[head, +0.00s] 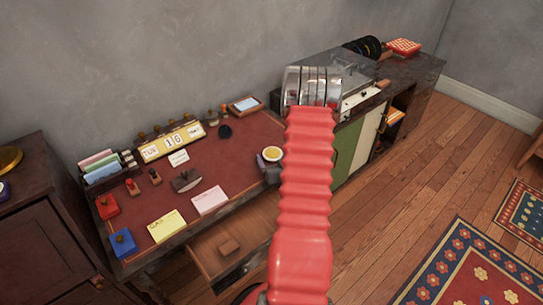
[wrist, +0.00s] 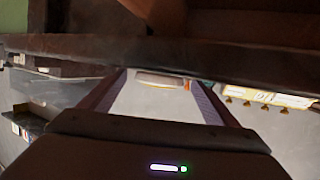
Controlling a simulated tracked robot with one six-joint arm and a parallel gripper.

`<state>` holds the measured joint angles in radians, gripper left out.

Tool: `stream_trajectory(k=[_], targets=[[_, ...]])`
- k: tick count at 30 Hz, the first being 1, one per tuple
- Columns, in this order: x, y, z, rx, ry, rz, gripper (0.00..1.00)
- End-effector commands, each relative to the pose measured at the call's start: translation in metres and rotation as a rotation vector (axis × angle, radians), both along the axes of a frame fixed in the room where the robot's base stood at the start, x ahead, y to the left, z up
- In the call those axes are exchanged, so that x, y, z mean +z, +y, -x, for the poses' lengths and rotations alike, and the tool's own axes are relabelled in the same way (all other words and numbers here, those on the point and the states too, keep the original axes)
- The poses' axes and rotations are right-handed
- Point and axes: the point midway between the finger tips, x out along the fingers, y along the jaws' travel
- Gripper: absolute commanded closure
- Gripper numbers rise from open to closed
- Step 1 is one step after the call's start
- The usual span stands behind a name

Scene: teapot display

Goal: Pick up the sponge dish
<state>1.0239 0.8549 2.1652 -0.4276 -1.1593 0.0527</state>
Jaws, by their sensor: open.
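A small round dish with a pale yellow top, which looks like the sponge dish (head: 272,154), sits near the right end of the red desktop in the head view. My red arm passes just right of it. I cannot make out the dish in the wrist view. My gripper (wrist: 157,78) shows in the wrist view with its two fingers spread apart and nothing held between them. In the head view my gripper is mostly hidden behind my arm; a dark part shows just below the dish. I cannot tell its exact distance from the dish.
The desk (head: 235,158) holds a yellow calendar (head: 172,142), paper pads (head: 210,200), stamps and a file rack. An open drawer (head: 235,250) juts out in front. A cabinet (head: 400,75) stands to the right.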

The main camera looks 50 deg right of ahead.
Motion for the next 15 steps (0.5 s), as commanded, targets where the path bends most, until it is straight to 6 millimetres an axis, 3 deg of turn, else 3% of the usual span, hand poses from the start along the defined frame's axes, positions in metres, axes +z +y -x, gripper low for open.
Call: stream_trajectory(k=[11,15], targets=[[0.0003,0.0001,0.0002,0.000,0.000,0.000,0.18],[0.0003,0.0001,0.0002,0.000,0.000,0.000,0.28]])
